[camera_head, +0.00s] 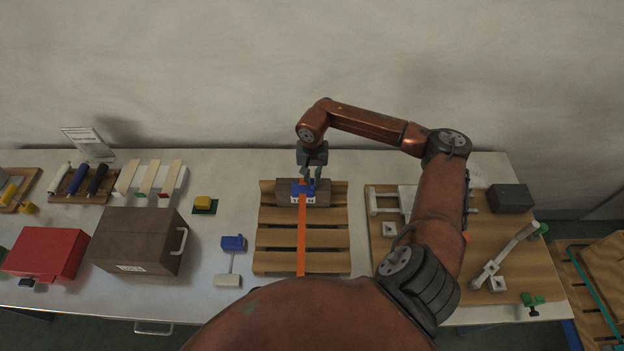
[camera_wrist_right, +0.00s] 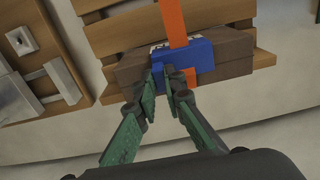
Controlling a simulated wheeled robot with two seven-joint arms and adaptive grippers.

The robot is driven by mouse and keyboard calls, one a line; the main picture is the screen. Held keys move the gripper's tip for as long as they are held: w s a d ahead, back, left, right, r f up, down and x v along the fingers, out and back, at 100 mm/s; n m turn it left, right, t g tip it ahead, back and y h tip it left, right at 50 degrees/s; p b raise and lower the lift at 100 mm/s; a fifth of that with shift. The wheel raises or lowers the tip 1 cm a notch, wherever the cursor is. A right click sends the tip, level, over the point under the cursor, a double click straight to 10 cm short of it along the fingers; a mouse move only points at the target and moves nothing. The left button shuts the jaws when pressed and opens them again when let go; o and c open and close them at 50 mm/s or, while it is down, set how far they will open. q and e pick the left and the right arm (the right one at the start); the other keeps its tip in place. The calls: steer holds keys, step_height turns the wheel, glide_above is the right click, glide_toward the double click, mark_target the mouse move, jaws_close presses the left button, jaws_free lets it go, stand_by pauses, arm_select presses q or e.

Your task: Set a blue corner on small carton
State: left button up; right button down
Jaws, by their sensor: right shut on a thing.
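The small brown carton (camera_head: 322,190) lies on the slatted wooden pallet (camera_head: 275,238). It also shows in the right wrist view (camera_wrist_right: 235,55). An orange strap (camera_head: 301,245) runs across the pallet to the carton. A blue corner (camera_wrist_right: 197,55) sits against the carton's edge where the strap crosses. Part of the strap is hidden behind it. My right gripper (camera_wrist_right: 166,78) is closed on the blue corner, with its green fingers at the near side. In the head view my right gripper (camera_head: 312,178) is above the carton. My left gripper is out of view.
A blue piece (camera_head: 233,243) and a pale block (camera_head: 228,281) lie left of the pallet. A brown box (camera_head: 135,240) and red box (camera_head: 45,252) stand further left. A wooden board with white fixtures (camera_head: 480,235) lies right of the pallet. A wall stands behind.

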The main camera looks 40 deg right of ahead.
steer(key=shift+f, duration=0.25)
steer(key=c, duration=1.9)
jaws_free()
steer(key=shift+c, duration=0.2)
steer(key=shift+r, duration=0.1)
step_height(320, 180, up, 12)
steer(key=shift+a, duration=0.15)
